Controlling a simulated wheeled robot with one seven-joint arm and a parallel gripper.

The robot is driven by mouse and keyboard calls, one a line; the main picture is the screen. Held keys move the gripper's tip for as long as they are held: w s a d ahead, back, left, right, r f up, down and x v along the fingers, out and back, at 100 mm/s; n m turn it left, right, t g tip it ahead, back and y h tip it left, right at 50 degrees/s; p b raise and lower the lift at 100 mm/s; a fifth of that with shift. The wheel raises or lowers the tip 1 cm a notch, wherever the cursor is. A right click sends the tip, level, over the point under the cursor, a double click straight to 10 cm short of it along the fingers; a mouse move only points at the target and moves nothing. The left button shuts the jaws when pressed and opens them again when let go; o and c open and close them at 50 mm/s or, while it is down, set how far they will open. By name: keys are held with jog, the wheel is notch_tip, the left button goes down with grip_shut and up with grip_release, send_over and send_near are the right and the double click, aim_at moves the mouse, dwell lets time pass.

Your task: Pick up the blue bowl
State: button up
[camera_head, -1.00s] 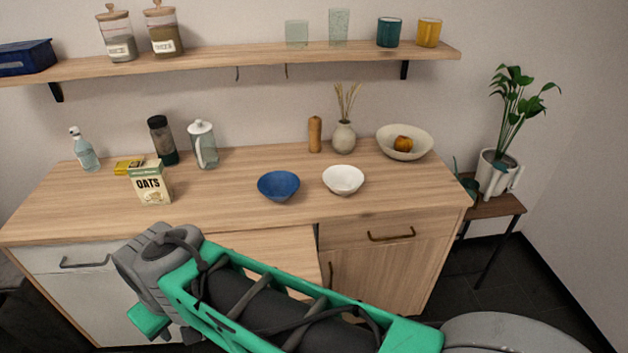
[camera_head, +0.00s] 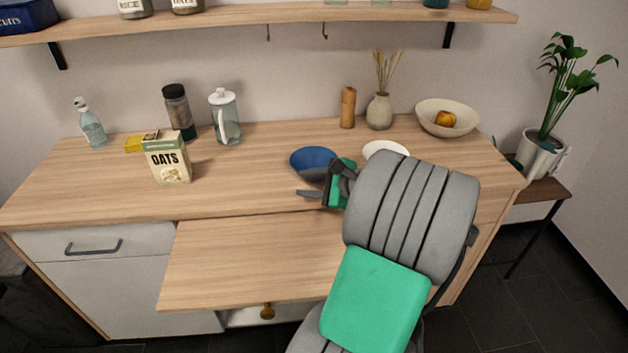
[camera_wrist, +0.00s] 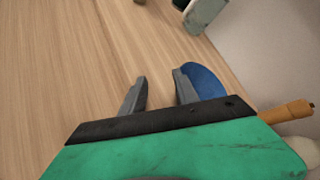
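The blue bowl (camera_head: 312,160) sits on the wooden counter, its right side partly hidden by my gripper in the head view. In the wrist view the blue bowl (camera_wrist: 206,82) shows just beyond and to the right of the right finger, which hides part of it. My gripper (camera_head: 307,193) is at the front edge of the bowl in the head view. In the wrist view my gripper (camera_wrist: 160,82) has its two fingers apart, with only bare counter between them. I cannot tell whether a finger touches the bowl.
A white bowl (camera_head: 386,148) stands close to the right, partly hidden by my arm. A wooden mill (camera_head: 348,108) and vase (camera_head: 379,112) are behind. The counter's (camera_head: 240,185) left front is clear.

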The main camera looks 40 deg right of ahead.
aim_at(323, 178)
jog(key=d+m, duration=0.1)
jog(key=s+d+m+t, duration=0.1)
jog(key=s+d, duration=0.1)
jog(key=shift+d+r+m+h, duration=0.3)
jog(key=shift+d+m, duration=0.05)
jog(key=shift+m, duration=0.05)
jog(key=shift+w, duration=0.3)
jog(key=x, duration=0.4)
jog(key=b+x, duration=0.1)
jog(key=x, duration=0.2)
jog(key=shift+w+d+r, duration=0.1)
jog(key=shift+w+r, duration=0.05)
jog(key=shift+r, duration=0.2)
grip_shut()
